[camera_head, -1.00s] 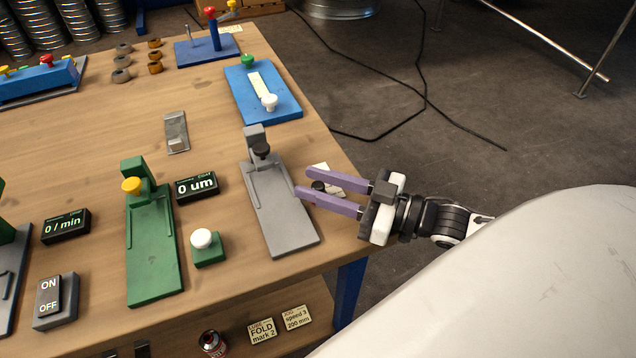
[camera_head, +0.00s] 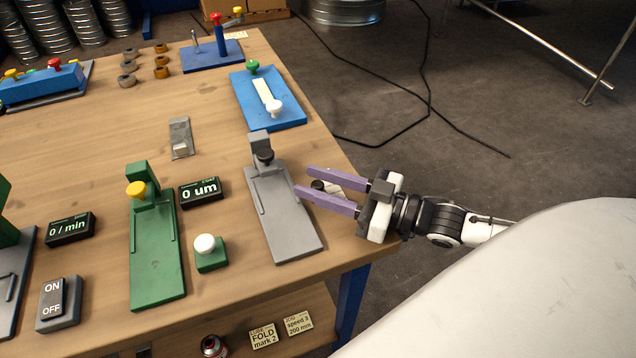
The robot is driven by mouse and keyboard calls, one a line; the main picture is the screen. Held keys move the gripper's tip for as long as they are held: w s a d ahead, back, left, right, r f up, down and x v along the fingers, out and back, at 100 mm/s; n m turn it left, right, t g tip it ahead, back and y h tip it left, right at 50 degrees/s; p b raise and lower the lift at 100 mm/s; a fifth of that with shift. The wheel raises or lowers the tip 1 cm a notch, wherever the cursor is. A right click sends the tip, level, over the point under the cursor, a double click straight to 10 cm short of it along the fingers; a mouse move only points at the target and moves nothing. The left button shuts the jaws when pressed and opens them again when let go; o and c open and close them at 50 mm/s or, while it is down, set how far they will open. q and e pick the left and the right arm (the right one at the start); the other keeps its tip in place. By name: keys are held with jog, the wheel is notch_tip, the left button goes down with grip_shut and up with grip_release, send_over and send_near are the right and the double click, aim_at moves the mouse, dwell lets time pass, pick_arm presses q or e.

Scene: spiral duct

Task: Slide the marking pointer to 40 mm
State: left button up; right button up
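No part is clearly readable as the marking pointer, and I see no legible millimetre scale. A blue plate (camera_head: 285,117) bears a pale strip (camera_head: 267,95), a green knob (camera_head: 253,66) at its far end and a white knob (camera_head: 274,108) at its near end. A grey plate device (camera_head: 290,236) with a dark knob (camera_head: 265,156) stands nearer. My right gripper (camera_head: 302,181) is at the table's right edge, just right of the grey device. Its two purple fingers are apart. A small white and dark thing (camera_head: 325,187) shows between them; contact is unclear. My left gripper is out of view.
A green device (camera_head: 156,257) with a yellow knob, a display reading 0 um (camera_head: 201,191), a green block with a white knob (camera_head: 210,254) and an ON/OFF switch (camera_head: 59,304) stand to the left. Bare wood lies around the small metal bracket (camera_head: 180,138).

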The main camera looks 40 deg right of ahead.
jog(key=shift+s, duration=0.1)
jog(key=p+v, duration=0.1)
jog(key=v, duration=0.9)
jog(key=shift+p, duration=0.3)
jog(key=shift+s, duration=0.15)
dwell(0.4)
